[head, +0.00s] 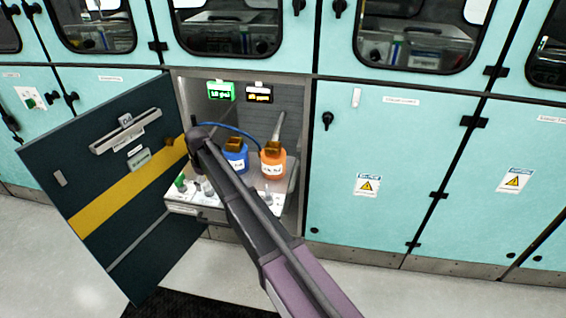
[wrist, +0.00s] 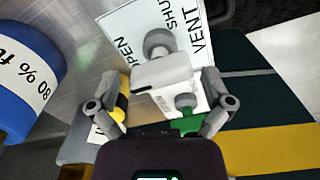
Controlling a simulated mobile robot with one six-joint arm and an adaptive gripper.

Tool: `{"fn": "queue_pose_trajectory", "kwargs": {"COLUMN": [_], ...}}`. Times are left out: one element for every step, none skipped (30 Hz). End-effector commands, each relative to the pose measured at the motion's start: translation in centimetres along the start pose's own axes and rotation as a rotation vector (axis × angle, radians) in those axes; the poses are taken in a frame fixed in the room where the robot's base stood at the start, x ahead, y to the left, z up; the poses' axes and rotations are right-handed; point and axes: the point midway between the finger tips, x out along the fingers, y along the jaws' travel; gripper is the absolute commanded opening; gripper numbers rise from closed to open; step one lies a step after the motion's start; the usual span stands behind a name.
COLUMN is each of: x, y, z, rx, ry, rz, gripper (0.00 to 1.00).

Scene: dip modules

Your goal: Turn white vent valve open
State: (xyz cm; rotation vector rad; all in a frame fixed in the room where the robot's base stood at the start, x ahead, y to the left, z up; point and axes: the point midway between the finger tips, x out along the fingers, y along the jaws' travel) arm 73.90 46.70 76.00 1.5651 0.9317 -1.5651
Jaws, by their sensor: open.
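The white vent valve (wrist: 166,70) fills the middle of the wrist view, with a pale handle and a round grey knob above it. It sits by a white plate (wrist: 128,22) printed OPEN, SHUT and VENT. My gripper (wrist: 163,88) is open, with one finger on each side of the valve. I cannot tell whether either finger touches it. A smaller grey-and-green valve (wrist: 186,103) shows just below the white one. In the head view my arm hides the gripper and part of the valve panel.
A blue container (head: 236,160) and an orange container (head: 272,163) stand on the pulled-out tray (head: 210,214) in the open cabinet. The blue one (wrist: 25,75) is close on the left in the wrist view. The dark open door (head: 110,190) stands to the left.

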Motion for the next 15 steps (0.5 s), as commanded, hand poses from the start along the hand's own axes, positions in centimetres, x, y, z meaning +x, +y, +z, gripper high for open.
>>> {"fn": "queue_pose_trajectory", "kwargs": {"x": [0.0,0.0,0.0,0.0,0.0,0.0,0.0,0.0,0.0,0.0,0.0,0.0,0.0,0.0,0.0], "y": [0.0,0.0,0.0,0.0,0.0,0.0,0.0,0.0,0.0,0.0,0.01,0.0,0.01,0.0,0.0], "z": [0.0,0.0,0.0,0.0,0.0,0.0,0.0,0.0,0.0,0.0,0.0,0.0,0.0,0.0,0.0], "rx": [0.03,0.051,0.077,0.097,0.118,0.144,0.164,0.185,0.212,0.231,0.251,0.278,0.298,0.318,0.345], "ry": [0.0,0.0,0.0,0.0,0.0,0.0,0.0,0.0,0.0,0.0,0.0,0.0,0.0,0.0,0.0], "rz": [0.0,0.0,0.0,0.0,0.0,0.0,0.0,0.0,0.0,0.0,0.0,0.0,0.0,0.0,0.0], "gripper": [1.0,1.0,1.0,1.0,1.0,1.0,1.0,1.0,1.0,1.0,1.0,1.0,1.0,1.0,1.0]}}
